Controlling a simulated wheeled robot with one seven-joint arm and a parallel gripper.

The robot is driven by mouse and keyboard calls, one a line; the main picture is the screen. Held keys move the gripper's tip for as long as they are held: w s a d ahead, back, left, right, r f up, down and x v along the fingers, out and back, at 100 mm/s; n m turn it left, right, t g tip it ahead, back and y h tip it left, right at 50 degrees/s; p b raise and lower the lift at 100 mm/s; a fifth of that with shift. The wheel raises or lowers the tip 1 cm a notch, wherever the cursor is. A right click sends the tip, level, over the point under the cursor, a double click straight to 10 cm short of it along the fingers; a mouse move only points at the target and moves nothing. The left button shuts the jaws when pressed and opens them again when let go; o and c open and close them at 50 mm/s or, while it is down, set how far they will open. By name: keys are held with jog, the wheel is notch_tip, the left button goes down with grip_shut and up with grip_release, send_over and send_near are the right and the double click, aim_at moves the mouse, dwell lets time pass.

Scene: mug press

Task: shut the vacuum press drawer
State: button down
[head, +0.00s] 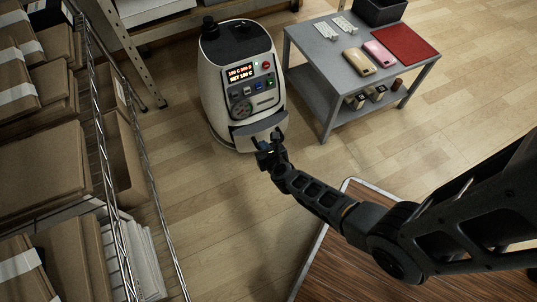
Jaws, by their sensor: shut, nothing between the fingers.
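The vacuum press (222,75) is a rounded white machine with a dark top, standing on the wooden floor at upper middle. Its front has a lit red display and several coloured buttons. The press drawer (258,127) is the grey-white front low on the machine and appears to stick out a little; how far is hard to tell. My gripper (268,147) is shut and empty, at the drawer's lower right front. It looks very close to the drawer or touching it; I cannot tell which. The gripper and wrist hide part of the drawer's lower edge.
A grey table (318,68) stands right of the press, with phone cases, a red mat (405,46) and a dark bin (379,10). A wire shelf with cardboard boxes (45,170) fills the left. A wood-topped surface (345,262) is at the bottom right. Floor between is clear.

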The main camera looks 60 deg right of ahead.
aim_at(255, 130)
jog(key=shift+w+d+f, duration=0.15)
jog(key=shift+w+d, duration=0.55)
jog(key=shift+w, duration=0.15)
jog(key=shift+w+d+f, duration=0.15)
jog(key=shift+w+d, duration=0.55)
jog(key=shift+w, duration=0.15)
jog(key=shift+w+d+b, duration=0.15)
jog(key=shift+w+d, duration=0.25)
jog(key=shift+w, duration=0.2)
jog(key=shift+w+d+b, duration=0.15)
jog(key=shift+w+d, duration=0.2)
jog(key=shift+w, duration=0.2)
